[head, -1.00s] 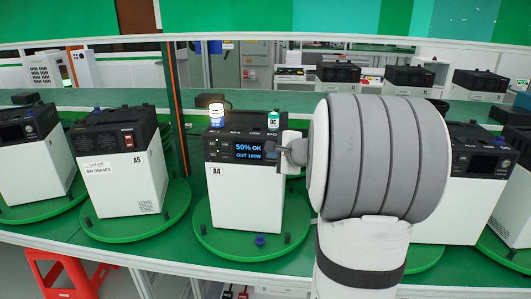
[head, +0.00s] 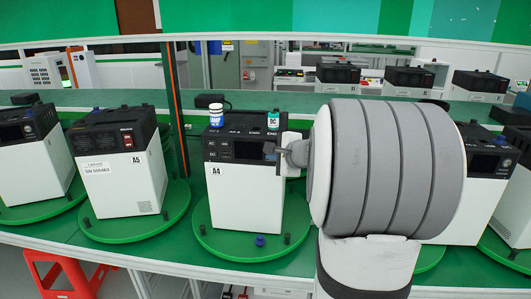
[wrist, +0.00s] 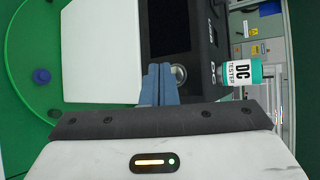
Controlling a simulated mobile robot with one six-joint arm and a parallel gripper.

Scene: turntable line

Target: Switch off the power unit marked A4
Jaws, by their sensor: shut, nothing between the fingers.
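The power unit marked A4 (head: 240,200) stands upright on a round green turntable (head: 215,240) in the middle of the head view. Its front screen (head: 240,151) is dark. A blue-and-white tester (head: 216,115) and a teal-and-white tester marked DC (head: 273,121) stand on its top; the DC one also shows in the wrist view (wrist: 238,72). My gripper (head: 272,152) is shut and empty at the right side of A4's front panel. In the wrist view its blue fingertips (wrist: 158,72) are beside a round silver button (wrist: 179,75); I cannot tell whether they touch it.
Unit A5 (head: 115,170) stands on its own turntable to the left, with a red switch. Another unit (head: 475,185) is to the right, partly behind my arm. A blue knob (head: 260,240) sits on A4's turntable rim. An orange post (head: 177,110) rises between A5 and A4.

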